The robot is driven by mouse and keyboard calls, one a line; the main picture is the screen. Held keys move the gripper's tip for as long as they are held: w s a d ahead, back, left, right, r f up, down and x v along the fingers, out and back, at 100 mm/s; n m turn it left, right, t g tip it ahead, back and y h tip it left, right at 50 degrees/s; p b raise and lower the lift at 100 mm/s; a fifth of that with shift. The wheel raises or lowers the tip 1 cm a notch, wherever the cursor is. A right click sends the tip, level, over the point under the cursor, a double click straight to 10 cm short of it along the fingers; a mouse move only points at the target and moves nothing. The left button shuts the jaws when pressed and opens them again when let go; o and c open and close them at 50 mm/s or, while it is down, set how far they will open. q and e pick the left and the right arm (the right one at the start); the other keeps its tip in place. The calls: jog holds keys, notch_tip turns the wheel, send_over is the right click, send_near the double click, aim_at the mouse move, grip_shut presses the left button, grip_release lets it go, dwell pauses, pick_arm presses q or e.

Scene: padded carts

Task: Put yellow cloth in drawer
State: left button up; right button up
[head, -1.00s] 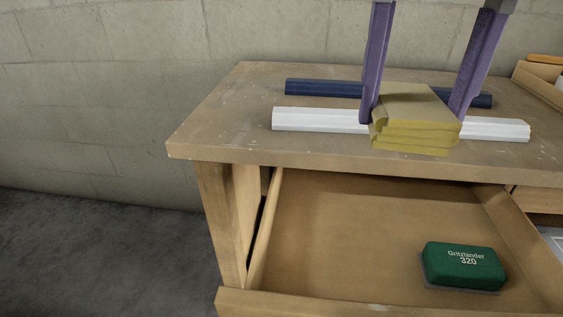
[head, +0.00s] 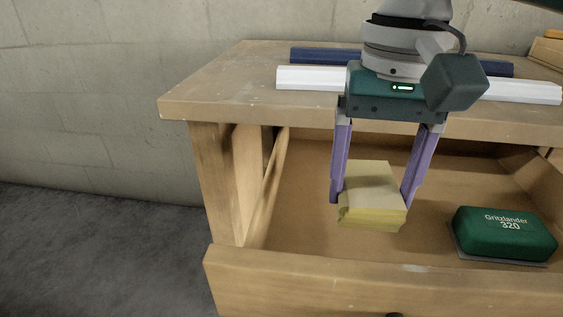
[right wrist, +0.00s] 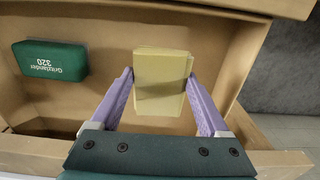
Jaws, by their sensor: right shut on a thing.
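The yellow cloth (head: 372,192) is a folded, layered block. My right gripper (head: 370,196) is shut on it, with one purple finger on either side. The cloth is over the open drawer (head: 300,262), left of its middle; whether it touches the drawer floor I cannot tell. The right wrist view also shows the cloth (right wrist: 160,80) between the fingers, with the drawer floor (right wrist: 110,60) around it. My left gripper is not in view.
A green sanding block (head: 505,232) marked Gritzlander 320 lies in the drawer, right of the cloth. A white bar (head: 312,78) and a dark blue bar (head: 325,55) lie on the bench top (head: 220,85). Drawer floor between cloth and block is clear.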

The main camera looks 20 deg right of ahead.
aim_at(358, 241)
notch_tip(358, 241, down, 6)
jog(key=shift+r+b, duration=0.15)
jog(key=shift+b, duration=0.95)
jog(key=o, duration=1.1)
jog(key=shift+c, duration=0.2)
jog(key=shift+r, duration=0.3)
notch_tip(358, 241, up, 12)
jog(key=p, duration=0.5)
jog(key=shift+f+p, duration=0.2)
jog(key=shift+p, duration=0.1)
